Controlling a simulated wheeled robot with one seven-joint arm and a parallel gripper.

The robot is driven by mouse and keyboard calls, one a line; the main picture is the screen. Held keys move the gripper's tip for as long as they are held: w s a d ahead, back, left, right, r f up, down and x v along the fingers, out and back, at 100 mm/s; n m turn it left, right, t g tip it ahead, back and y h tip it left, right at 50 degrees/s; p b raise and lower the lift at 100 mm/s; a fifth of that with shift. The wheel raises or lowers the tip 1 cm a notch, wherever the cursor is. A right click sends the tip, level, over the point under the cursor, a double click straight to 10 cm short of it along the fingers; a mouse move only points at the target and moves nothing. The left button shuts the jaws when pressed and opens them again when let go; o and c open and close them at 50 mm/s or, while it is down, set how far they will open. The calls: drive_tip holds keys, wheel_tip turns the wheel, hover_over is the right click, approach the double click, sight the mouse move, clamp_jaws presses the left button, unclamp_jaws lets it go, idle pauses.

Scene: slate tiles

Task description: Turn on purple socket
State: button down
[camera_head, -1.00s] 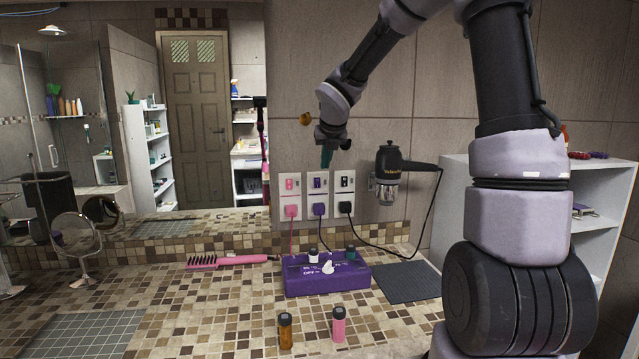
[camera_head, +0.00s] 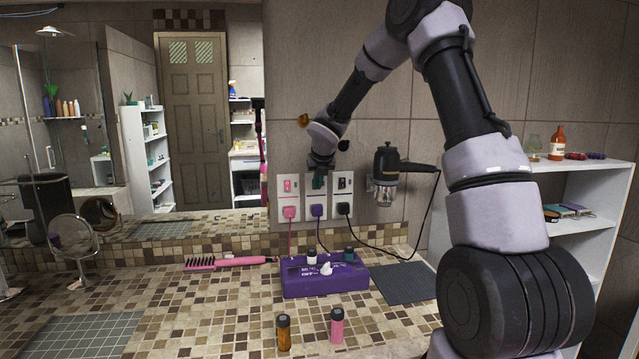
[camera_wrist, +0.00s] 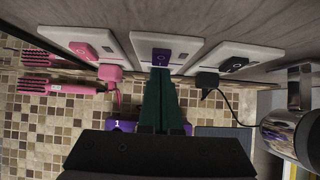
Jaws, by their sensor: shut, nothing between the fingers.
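The purple socket (camera_head: 316,198) is the middle one of three wall sockets, with a purple plug (camera_head: 318,211) in its lower part. In the wrist view its white plate (camera_wrist: 182,43) carries a purple switch (camera_wrist: 162,56). My gripper (camera_head: 318,186) is in front of the socket's upper part and hides its switch in the head view. In the wrist view my shut, empty dark green fingers (camera_wrist: 158,72) point at the switch, their tips at or very near its lower edge. I cannot tell whether they touch.
The pink socket (camera_head: 289,187) is left, the black socket (camera_head: 343,184) right, both with plugs and cords. A hairdryer (camera_head: 387,168) hangs further right. Below are a purple box (camera_head: 325,284) with a knob, a pink hairbrush (camera_head: 228,262) and two small bottles (camera_head: 283,332) (camera_head: 337,325).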

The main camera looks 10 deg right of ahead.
drive_tip(key=shift+w, duration=0.2)
drive_tip(key=shift+w+f, duration=0.25)
drive_tip(key=shift+f, duration=0.05)
drive_tip(key=shift+r, duration=0.15)
drive_tip(key=shift+r, duration=0.85)
